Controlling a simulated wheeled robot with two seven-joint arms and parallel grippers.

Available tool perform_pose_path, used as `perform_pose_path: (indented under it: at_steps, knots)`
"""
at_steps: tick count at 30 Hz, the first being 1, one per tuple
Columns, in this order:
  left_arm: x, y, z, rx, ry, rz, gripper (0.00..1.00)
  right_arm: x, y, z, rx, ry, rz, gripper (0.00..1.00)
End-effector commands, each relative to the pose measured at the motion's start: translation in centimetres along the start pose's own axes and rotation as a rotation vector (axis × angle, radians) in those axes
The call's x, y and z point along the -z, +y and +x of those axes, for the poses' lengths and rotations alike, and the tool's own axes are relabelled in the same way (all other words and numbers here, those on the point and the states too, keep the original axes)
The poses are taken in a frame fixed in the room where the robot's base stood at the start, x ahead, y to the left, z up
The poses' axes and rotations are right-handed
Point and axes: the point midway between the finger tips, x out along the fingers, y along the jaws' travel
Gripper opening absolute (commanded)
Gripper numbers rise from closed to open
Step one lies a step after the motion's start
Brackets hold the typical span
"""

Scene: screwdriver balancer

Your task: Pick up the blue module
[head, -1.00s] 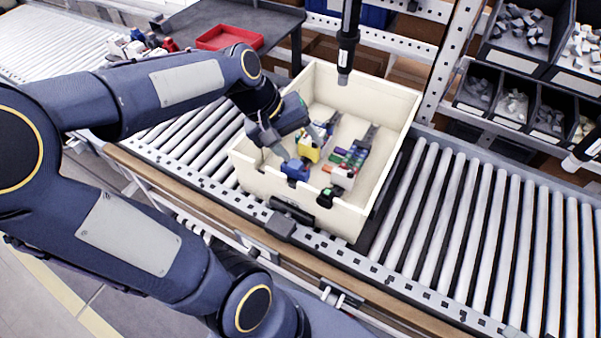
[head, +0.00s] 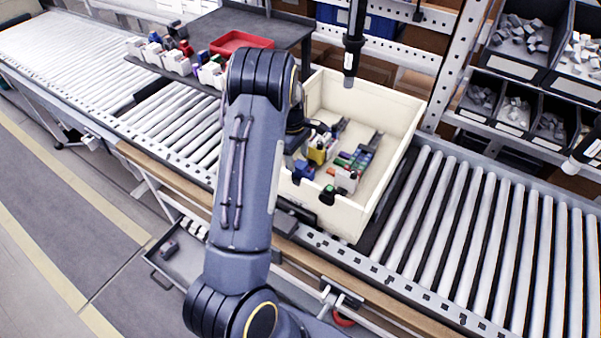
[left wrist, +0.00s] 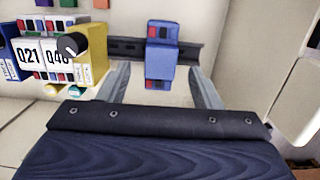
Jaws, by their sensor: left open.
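The blue module (left wrist: 162,55) stands in the left wrist view in front of a dark rail, with red and dark marks on its face. In the head view the blue module (head: 303,170) is in the cream box (head: 385,165), near its front left corner. My left gripper (left wrist: 159,72) is open, with one finger on each side of the blue module; I cannot tell whether they touch it. In the head view my left arm hides most of this gripper. My right gripper is in neither view.
A yellow module (left wrist: 92,50) and white labelled modules (left wrist: 40,52) stand left of the blue one. More modules fill the box's middle. A black hanging tool (head: 353,45) is above the box's back edge. The roller conveyor (head: 470,230) is clear on the right.

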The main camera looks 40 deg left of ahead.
Motion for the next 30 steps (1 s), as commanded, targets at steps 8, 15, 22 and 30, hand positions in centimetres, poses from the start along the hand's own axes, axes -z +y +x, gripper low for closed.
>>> perform_pose_path:
  at_steps: [8, 15, 22, 30]
  knots:
    - [-0.3, 0.0, 3.9, 0.004, -0.001, 0.002, 0.58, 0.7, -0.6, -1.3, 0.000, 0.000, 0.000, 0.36]
    - [-0.3, 0.1, 5.3, -0.001, -0.002, 0.002, 0.58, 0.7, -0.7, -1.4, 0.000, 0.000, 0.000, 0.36]
    - [-0.3, 0.1, 5.2, -0.001, -0.001, 0.003, 0.45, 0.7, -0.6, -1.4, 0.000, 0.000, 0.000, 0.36]
    - [-0.3, 0.1, 5.2, -0.001, -0.001, 0.003, 0.10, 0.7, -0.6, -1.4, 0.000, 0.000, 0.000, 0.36]
